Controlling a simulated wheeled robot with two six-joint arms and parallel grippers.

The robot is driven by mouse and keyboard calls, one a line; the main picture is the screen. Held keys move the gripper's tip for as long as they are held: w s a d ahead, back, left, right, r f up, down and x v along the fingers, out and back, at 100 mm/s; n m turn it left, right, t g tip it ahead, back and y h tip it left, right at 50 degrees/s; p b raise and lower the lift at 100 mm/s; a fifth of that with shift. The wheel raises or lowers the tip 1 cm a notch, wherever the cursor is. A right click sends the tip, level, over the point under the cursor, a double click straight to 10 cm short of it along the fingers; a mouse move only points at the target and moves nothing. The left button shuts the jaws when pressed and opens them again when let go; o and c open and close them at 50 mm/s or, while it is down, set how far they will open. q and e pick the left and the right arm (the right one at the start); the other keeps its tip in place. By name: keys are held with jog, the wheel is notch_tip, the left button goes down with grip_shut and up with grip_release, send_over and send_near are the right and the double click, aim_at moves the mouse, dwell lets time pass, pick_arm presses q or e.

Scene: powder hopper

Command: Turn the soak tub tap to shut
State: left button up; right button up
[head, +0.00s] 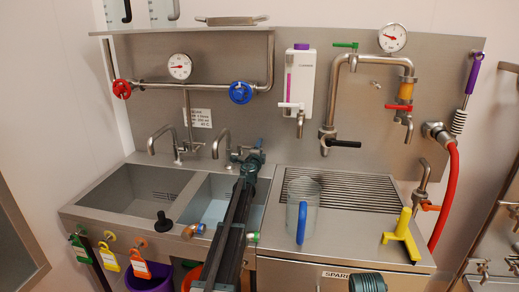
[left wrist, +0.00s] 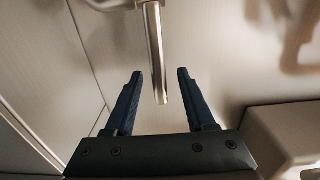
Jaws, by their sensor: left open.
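The soak tub tap cannot be identified for certain by a label. Two bent metal spouts stand behind the twin basins, a left spout (head: 161,132) and a right spout (head: 220,138). My left gripper (head: 248,152) is open, just right of the right spout, above the back of the right basin (head: 211,208), which has a bluish bottom. My gripper and arm hide what lies behind them, and I see no tap handle clearly there. In the left wrist view a metal tube (left wrist: 155,50) hangs between the open fingers, apart from both.
A glass jug (head: 303,205) with a blue handle stands on the drainer right of my left arm. A yellow T-shaped thing (head: 403,235) stands farther right. Red (head: 121,89) and blue (head: 240,92) valve wheels sit on the pipe above the basins.

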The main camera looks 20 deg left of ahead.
pick_arm(q)
jog(key=v, duration=0.9)
dwell(0.3)
